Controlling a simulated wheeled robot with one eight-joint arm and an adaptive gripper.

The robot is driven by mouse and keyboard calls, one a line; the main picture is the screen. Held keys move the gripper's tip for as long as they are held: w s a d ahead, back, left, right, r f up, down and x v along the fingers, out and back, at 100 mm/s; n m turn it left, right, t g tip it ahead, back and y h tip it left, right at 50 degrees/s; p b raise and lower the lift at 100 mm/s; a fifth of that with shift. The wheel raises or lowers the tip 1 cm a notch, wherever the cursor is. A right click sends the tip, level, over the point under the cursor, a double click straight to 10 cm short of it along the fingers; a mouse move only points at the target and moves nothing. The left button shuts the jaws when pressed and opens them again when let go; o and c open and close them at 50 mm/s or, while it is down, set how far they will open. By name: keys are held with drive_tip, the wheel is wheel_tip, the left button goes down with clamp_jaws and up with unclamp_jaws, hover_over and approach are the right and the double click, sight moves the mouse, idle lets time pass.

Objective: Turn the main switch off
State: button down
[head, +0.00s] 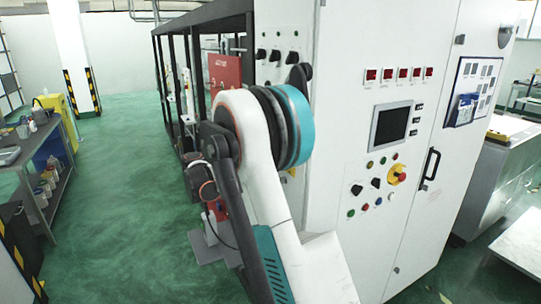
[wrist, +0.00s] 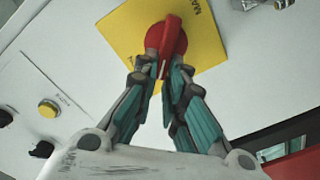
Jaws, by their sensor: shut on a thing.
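The main switch (wrist: 168,38) shows in the wrist view as a red rotary knob on a yellow plate (wrist: 128,28) marked "MAIN". My gripper (wrist: 165,70) has its fingers on both sides of the knob's handle and is shut on it. The fingertips cover part of the handle. In the head view my arm stands in front of the cabinet, and my gripper and the main switch are hidden behind it.
The white control cabinet (head: 345,60) carries a small screen (head: 391,125), several buttons and a red emergency stop (head: 398,174). A yellow button (wrist: 47,108) and black knobs sit near the switch. Green floor (head: 120,180) is free at left, beside a workbench (head: 45,165).

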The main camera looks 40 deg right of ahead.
drive_tip(key=shift+w+f+n+b, duration=0.1)
drive_tip(key=shift+f+n+b, duration=0.1)
drive_tip(key=shift+n, duration=0.4)
drive_tip(key=shift+w+f+n+b, duration=0.1)
drive_tip(key=shift+n+b, duration=0.1)
drive_tip(key=shift+n, duration=0.4)
drive_tip(key=c, duration=1.7)
unclamp_jaws()
drive_tip(key=shift+o, duration=0.2)
drive_tip(key=v, duration=1.2)
drive_tip(key=shift+n, duration=0.3)
